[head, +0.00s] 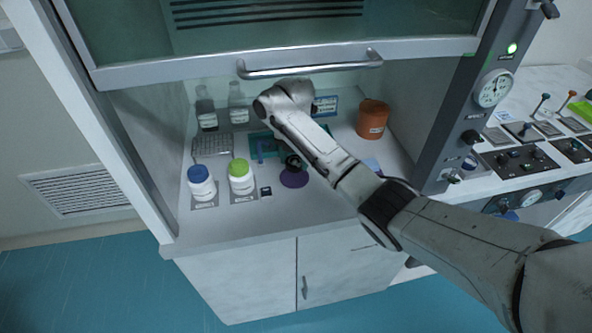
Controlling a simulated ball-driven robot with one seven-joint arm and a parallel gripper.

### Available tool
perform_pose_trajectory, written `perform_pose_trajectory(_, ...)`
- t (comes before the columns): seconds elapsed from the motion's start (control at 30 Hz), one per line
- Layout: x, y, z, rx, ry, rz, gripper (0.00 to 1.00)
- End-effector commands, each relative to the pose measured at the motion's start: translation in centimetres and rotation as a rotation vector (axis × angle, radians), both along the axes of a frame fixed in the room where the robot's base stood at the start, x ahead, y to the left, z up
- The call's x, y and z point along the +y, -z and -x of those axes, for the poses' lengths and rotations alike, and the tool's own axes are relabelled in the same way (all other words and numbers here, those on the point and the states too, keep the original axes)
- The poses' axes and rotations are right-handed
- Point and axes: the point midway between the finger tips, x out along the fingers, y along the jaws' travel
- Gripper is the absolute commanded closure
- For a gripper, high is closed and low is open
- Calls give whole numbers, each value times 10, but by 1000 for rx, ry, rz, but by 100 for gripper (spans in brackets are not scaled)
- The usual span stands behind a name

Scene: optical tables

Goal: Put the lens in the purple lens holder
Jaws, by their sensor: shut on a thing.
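A round purple piece, the purple lens holder (294,179), stands on the floor of the fume hood near its front middle. My gripper (293,164) is small and dark in the head view, partly covered by my own arm. It points down just above the purple holder and overlaps its back edge in the picture. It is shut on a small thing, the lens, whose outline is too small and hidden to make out. I cannot tell whether the lens touches the holder.
A blue-capped jar (201,184) and a green-capped jar (241,178) stand left, with a small dark block (266,191) beside them. A teal rack (262,146) is behind. The raised sash (280,72) hangs above my arm.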

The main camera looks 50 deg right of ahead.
Motion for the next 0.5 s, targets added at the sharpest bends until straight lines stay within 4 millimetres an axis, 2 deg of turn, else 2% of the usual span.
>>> perform_pose_trajectory(0.33, 0, 38, 0, 2, 0, 0, 74)
perform_pose_trajectory(0.5, 0, 44, 0, -1, -1, 1, 74)
